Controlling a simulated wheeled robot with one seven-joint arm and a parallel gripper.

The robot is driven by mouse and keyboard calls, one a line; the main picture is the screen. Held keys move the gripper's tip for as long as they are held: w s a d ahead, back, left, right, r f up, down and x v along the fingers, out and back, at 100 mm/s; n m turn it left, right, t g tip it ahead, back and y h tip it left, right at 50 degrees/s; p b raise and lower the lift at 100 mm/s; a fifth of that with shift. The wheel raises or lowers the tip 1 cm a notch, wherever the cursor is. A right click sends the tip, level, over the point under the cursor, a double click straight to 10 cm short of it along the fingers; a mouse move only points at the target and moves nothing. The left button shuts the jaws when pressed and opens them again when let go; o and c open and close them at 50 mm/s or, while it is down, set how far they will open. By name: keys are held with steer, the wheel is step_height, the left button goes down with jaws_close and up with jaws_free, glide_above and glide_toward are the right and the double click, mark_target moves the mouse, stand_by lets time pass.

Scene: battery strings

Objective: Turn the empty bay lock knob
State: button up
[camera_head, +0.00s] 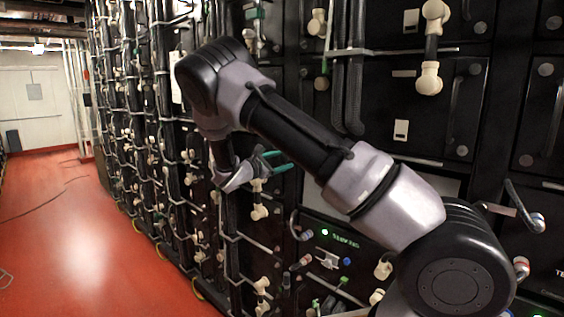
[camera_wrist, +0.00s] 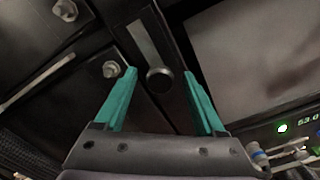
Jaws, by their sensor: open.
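A dark round knob (camera_wrist: 159,80) sits on a black upright strip between two bays in the wrist view. A pale flat bar runs up and left from it. My gripper (camera_wrist: 160,74) is open, with one teal finger on each side of the knob in the picture; I cannot tell how far the tips are from it. Nothing is held. In the head view my gripper (camera_head: 282,160) is in front of the rack, left of my forearm. I cannot make out the knob there. A plain grey bay opening or panel (camera_wrist: 262,52) lies right of the knob.
Metal bolts (camera_wrist: 112,69) show on the black panel left of the knob. A module with a green light (camera_wrist: 282,128) and a lit readout sits low right. Cables and pale connectors (camera_head: 428,78) cover the rack. The red floor (camera_head: 95,240) at left is mostly clear.

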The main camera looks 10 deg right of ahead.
steer(key=v, duration=1)
steer(key=shift+a, duration=0.1)
steer(key=s+d+r+m+g+y, duration=0.2)
steer(key=s+d+m+g+y, duration=0.1)
steer(key=s+d+m+g, duration=0.4)
steer(key=s+d+r+m+g+y, duration=0.25)
steer(key=s+d+m, duration=0.2)
steer(key=d, duration=0.45)
steer(key=s+r+m+t+y, duration=0.2)
steer(key=s+r+m+y, duration=0.1)
steer(key=s, duration=0.4)
steer(key=s+a+r+m+t+y, duration=0.1)
steer(key=s+r+m+t+y, duration=0.1)
steer(key=s+r+m+y, duration=0.2)
steer(key=s+r+m+t+y, duration=0.2)
steer(key=s+r+m+y, duration=0.2)
steer(key=s, duration=0.7)
step_height(320, 180, up, 3)
steer(key=shift+s+a+f, duration=0.15)
steer(key=shift+s+a, duration=0.05)
steer(key=shift+a, duration=0.05)
